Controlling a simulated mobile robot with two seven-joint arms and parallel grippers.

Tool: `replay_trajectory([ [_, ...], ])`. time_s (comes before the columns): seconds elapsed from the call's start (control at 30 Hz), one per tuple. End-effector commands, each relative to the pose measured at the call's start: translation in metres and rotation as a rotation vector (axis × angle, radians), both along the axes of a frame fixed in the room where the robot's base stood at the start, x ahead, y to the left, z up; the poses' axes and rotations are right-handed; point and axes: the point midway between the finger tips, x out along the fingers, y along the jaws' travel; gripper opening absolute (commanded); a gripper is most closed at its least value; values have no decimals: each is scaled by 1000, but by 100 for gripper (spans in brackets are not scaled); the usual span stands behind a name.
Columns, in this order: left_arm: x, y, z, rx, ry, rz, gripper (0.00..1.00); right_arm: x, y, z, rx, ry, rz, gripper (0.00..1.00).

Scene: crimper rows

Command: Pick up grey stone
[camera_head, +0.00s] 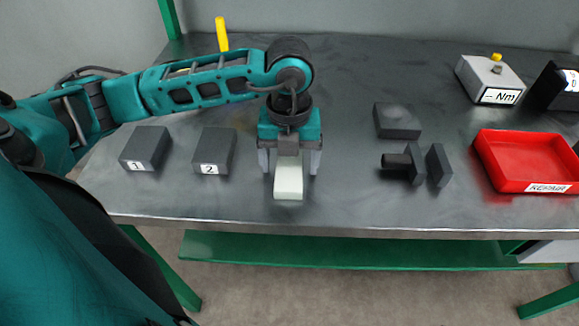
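A pale grey-white block (289,185), the likeliest grey stone, lies on the dark workbench (340,205) near its front edge, long side running front to back. My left gripper (290,170) points down over it. Its two fingers are apart, one on each side of the block, with a visible gap on both sides. The gripper hides the far end of the block. I cannot tell how far the fingertips are above the bench top. My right gripper is not in view.
Dark blocks labelled 1 (146,148) and 2 (213,151) stand left. A dark square block (397,121) and a dark clamp-like fixture (438,166) stand right. Further right are a red REPAIR tray (490,170) and an Nm box (489,78). A yellow post (222,35) stands behind.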

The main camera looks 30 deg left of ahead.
Motion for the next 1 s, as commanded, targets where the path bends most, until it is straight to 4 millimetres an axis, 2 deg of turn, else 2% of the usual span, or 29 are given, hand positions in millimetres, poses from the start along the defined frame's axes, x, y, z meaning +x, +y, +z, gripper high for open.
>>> replay_trajectory([
  [0.07, 0, 0, 0, 0, 0, 0, 74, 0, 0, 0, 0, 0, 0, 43],
  [0.73, 0, 0, 1, 0, 0, 0, 10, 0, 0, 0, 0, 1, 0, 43],
  [1.0, 1, 0, 2, -1, -2, 0, 8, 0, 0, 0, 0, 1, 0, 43],
])
